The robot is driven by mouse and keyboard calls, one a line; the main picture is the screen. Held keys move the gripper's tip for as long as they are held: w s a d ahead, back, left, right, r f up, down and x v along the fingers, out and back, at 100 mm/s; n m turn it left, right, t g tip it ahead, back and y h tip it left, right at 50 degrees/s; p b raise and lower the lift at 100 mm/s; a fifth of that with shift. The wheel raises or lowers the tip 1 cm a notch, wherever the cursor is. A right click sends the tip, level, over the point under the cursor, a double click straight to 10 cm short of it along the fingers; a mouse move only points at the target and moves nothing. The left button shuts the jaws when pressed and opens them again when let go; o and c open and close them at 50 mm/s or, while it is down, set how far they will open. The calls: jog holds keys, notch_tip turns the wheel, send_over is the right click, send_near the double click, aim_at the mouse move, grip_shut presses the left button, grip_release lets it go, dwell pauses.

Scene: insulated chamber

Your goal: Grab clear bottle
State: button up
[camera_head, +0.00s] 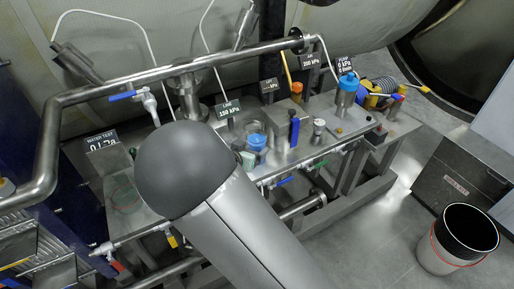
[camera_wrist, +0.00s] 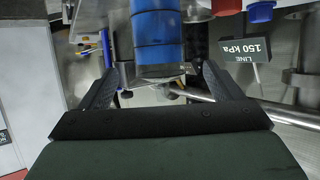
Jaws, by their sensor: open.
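In the wrist view, a blue banded cylinder (camera_wrist: 155,35) with a see-through lower end stands ahead, between the lines of my fingers. I cannot tell for sure that it is the clear bottle. My gripper (camera_wrist: 157,84) is open, with one finger on each side and nothing seen clamped between them.
A metal pipe rail (camera_head: 150,76) runs above the bench. A "LINE 150 kPa" sign (camera_wrist: 245,49) is right of my gripper; it also shows in the head view (camera_head: 228,109). A black-and-white bin (camera_head: 458,240) stands on the floor at right, with clear floor left of it.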

jog(key=shift+f+x, duration=0.2)
jog(key=shift+x, duration=1.55)
jog(key=shift+f+x, duration=0.2)
jog(key=shift+x, duration=1.5)
jog(key=shift+s, duration=0.15)
jog(key=c, duration=1.3)
